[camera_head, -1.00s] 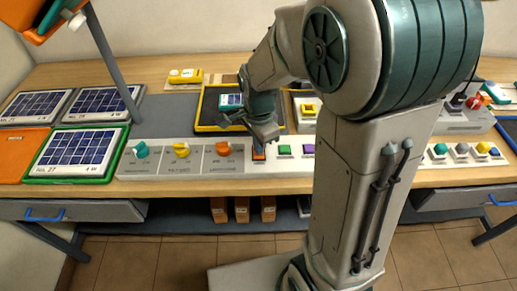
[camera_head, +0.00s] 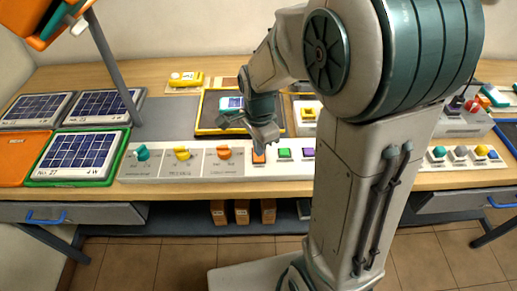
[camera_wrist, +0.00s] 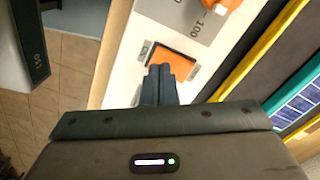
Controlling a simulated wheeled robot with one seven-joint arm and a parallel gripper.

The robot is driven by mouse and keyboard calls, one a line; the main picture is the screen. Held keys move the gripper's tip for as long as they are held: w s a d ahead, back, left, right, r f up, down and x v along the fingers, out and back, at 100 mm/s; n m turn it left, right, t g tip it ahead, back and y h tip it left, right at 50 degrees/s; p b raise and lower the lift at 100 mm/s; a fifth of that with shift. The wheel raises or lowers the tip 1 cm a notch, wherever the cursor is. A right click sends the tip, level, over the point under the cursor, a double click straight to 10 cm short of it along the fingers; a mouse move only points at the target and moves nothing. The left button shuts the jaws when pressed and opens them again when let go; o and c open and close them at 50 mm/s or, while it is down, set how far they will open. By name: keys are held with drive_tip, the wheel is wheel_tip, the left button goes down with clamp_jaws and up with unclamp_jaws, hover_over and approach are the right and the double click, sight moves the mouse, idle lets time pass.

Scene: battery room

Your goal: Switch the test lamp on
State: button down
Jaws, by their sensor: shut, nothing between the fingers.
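An orange lamp head (camera_head: 42,30) on a grey pole stands at the upper left; I cannot tell whether it is lit. A long pale control strip (camera_head: 200,174) on the bench carries turn knobs and a row of square buttons. The orange square button (camera_head: 259,158) is the leftmost of that row; it also shows in the wrist view (camera_wrist: 172,58). My gripper (camera_head: 259,148) is shut and empty, pointing down at this button. In the wrist view its fingertips (camera_wrist: 160,75) overlap the button's near edge. I cannot tell whether they touch it.
Green (camera_head: 284,153) and purple (camera_head: 308,153) square buttons sit close to the right. Teal (camera_head: 142,152), yellow (camera_head: 182,153) and orange (camera_head: 223,153) knobs stand to the left. A yellow-framed tray (camera_head: 207,112) lies behind the strip. Solar panels (camera_head: 75,153) fill the bench's left end.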

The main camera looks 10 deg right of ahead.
wheel_tip(320, 180, up, 5)
drive_tip(key=p, duration=0.3)
drive_tip(key=shift+r+p, duration=0.15)
drive_tip(key=shift+p, duration=0.15)
idle(0.3)
drive_tip(key=s+d+r+n+t, duration=0.3)
drive_tip(key=s+r+n, duration=0.5)
drive_tip(key=s+n, duration=0.5)
drive_tip(key=shift+d+r+n, duration=0.35)
drive_tip(key=shift+d+n, duration=0.25)
drive_tip(key=shift+w, duration=0.1)
idle(0.9)
